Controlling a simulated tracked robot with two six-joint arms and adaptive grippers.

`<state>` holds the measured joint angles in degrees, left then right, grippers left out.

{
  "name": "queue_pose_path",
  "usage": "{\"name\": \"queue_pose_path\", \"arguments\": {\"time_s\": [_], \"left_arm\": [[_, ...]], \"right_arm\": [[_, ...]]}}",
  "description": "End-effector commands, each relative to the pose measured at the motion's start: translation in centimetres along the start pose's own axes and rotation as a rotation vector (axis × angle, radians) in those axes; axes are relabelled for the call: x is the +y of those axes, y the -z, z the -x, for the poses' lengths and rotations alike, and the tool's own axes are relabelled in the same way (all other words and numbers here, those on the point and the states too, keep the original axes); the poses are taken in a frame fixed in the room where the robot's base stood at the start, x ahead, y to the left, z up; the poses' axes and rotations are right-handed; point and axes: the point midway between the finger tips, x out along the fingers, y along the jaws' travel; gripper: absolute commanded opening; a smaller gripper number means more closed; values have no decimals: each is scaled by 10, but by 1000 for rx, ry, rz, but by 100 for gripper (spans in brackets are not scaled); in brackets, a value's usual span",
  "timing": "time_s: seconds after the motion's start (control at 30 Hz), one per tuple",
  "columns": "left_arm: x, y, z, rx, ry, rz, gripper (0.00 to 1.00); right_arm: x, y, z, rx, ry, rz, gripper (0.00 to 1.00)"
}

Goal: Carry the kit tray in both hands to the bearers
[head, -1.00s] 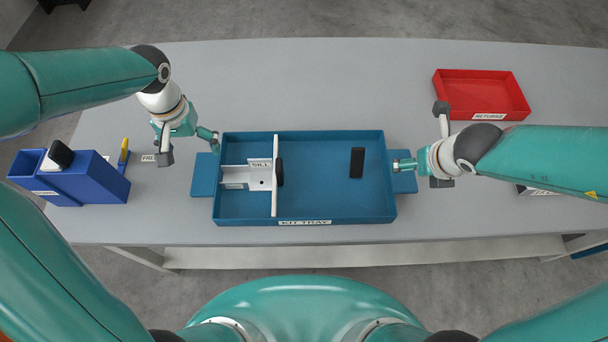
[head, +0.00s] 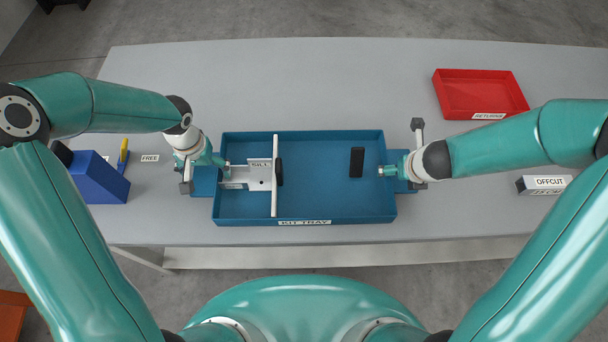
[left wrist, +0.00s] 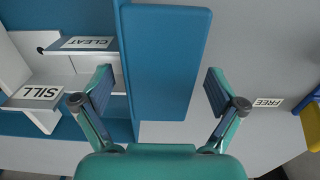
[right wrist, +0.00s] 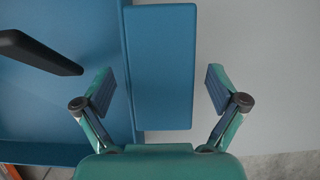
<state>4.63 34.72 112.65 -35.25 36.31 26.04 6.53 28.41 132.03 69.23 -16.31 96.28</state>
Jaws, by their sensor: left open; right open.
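The blue kit tray (head: 340,205) sits on the grey table with a flat handle at each end. Inside lie a white sill piece (head: 259,178), a white divider-like bar, a cleat (left wrist: 85,43) and two black parts, one of them at the right (head: 357,162). My left gripper (left wrist: 155,85) is open, with its fingers on either side of the tray's left handle (left wrist: 165,60), apart from it. My right gripper (right wrist: 160,85) is open, its fingers on either side of the right handle (right wrist: 160,65). No bearers can be made out.
A red returns tray (head: 480,92) stands at the back right. An offcut block (head: 545,184) lies at the right. The table behind the kit tray is clear.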

Motion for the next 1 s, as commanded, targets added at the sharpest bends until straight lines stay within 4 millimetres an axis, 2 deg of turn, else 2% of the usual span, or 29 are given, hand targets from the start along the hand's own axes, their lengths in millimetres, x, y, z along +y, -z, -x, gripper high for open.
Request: {"name": "queue_pose_path", "arguments": {"time_s": [0.37, 0.9, 0.93, 1.0], "left_arm": [[0, 0, -2, 1, 0, -1, 94], [1, 1, -2, 1, 0, -2, 4], [0, 1, -2, 1, 0, -2, 0], [0, 1, -2, 1, 0, -2, 0]], "right_arm": [[0, 0, -3, 0, 0, 0, 94], [-1, 1, -2, 0, 0, -1, 4], [-1, 1, -2, 0, 0, -1, 0], [-1, 1, -2, 0, 0, -1, 0]]}}
